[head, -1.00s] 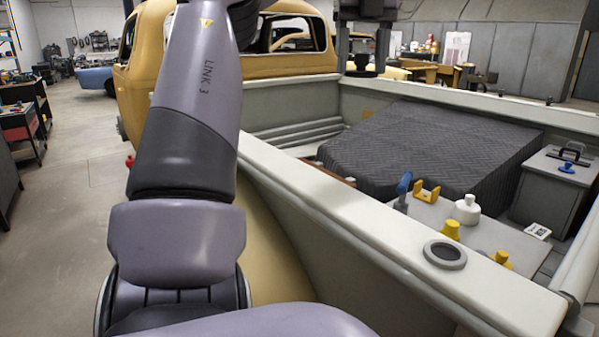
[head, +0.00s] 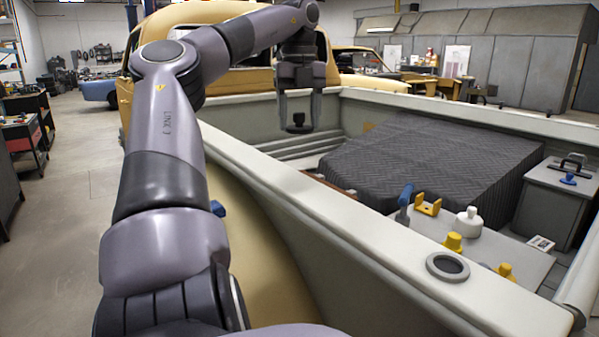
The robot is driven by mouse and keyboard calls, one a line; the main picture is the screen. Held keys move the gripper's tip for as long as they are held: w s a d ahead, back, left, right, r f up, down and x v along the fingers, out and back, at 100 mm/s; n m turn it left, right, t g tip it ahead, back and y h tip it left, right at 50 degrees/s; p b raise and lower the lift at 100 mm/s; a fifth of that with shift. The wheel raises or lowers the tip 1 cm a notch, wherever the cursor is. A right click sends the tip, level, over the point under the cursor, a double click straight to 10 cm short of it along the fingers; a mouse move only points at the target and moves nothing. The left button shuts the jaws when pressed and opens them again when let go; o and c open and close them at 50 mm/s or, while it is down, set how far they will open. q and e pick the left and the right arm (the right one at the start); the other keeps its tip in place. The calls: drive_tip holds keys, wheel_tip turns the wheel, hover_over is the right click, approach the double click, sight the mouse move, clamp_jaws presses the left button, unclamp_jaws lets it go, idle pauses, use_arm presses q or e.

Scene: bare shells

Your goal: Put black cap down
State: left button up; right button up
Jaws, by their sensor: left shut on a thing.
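The black cap (head: 299,119) is small and dark. It is held between the fingers of my left gripper (head: 299,126), which is shut on it and points down. The gripper hangs near the cab end of the pale truck bed, in front of its inner wall in the head view. I cannot tell its exact height, but the cap appears to be in the air, clear of any surface. My right gripper is not in view.
A grey ring (head: 447,266) lies on the near bed rail (head: 330,210). Beyond it, a board (head: 487,242) carries a white bottle (head: 467,221) and several yellow and blue parts. A dark quilted pad (head: 430,160) fills the bed's middle. A grey box (head: 551,205) stands right.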

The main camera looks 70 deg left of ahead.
sight(300, 185)
use_arm(q)
wheel_tip(300, 185, down, 12)
drive_tip(key=shift+b, duration=1.25)
drive_tip(key=shift+f, duration=0.25)
drive_tip(key=o, duration=1)
drive_tip(key=shift+r, duration=0.1)
drive_tip(key=shift+r, duration=0.1)
drive_tip(key=shift+r, duration=0.2)
wheel_tip(300, 185, up, 12)
drive_tip(key=p, duration=0.3)
drive_tip(key=shift+f, duration=0.1)
